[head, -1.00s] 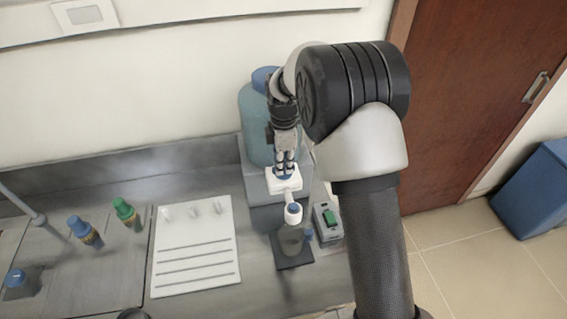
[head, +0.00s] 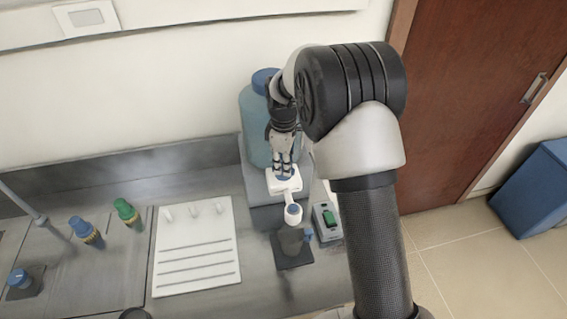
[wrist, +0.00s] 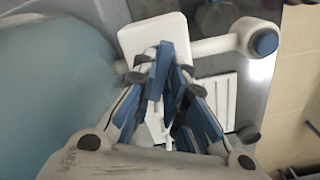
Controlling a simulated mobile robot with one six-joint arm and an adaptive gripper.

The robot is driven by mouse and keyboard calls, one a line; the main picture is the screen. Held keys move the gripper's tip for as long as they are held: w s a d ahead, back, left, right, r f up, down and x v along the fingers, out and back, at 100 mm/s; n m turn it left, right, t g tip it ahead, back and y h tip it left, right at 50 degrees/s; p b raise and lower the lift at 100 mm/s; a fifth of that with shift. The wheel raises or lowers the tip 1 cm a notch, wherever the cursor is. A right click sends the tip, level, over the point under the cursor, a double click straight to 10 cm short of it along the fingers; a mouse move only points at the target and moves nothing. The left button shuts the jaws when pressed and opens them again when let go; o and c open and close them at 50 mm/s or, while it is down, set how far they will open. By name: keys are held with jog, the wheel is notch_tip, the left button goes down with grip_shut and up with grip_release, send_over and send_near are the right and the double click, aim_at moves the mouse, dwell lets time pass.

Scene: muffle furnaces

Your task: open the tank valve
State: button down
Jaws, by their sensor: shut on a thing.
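The tank (head: 254,127) is a translucent teal container with a blue cap, standing at the back of the bench. Its white valve body (head: 272,182) is at the tank's front, with a white arm ending in a blue-topped spout (head: 293,211). My gripper (head: 283,173) points down at the valve body and is shut on the valve's small handle, which the fingers mostly hide. In the wrist view, my gripper (wrist: 172,72) has its blue-padded fingertips close together against the white valve body (wrist: 150,35). The handle's exact angle cannot be told.
A dark cup (head: 291,240) stands on a black pad below the spout. A grey box with a green switch (head: 329,217) is to its right.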

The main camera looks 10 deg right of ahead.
jog(key=m, duration=0.6)
jog(key=shift+m+p, duration=0.3)
jog(key=shift+p, duration=0.1)
jog(key=m, duration=0.6)
dwell(0.3)
jog(key=c, duration=1.6)
grip_release()
jog(key=shift+r, duration=0.1)
notch_tip(320, 180, up, 12)
